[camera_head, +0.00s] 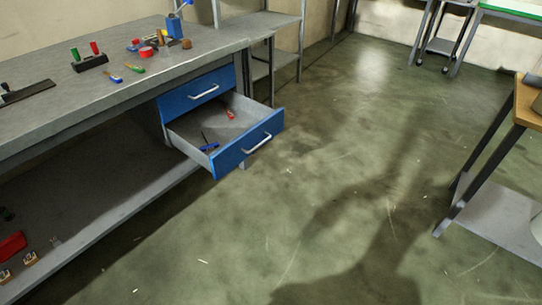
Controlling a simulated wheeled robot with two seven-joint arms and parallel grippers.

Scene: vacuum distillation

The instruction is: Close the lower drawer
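The lower drawer (247,144) has a blue front with a pale bar handle (257,144). It is pulled well out from under the grey workbench, to the left of the picture's middle. Its grey inside shows a red tool (230,114) and a dark and blue tool (208,144). The upper drawer (197,91), also blue with a bar handle, sits above it and looks shut. Neither of my grippers shows in this view.
The workbench (60,100) holds several tools and has a lower shelf (90,215). A grey shelf rack (280,22) stands behind the drawers. The floor (330,190) right of the drawer is open. A wooden-topped table (528,103) stands at the right edge.

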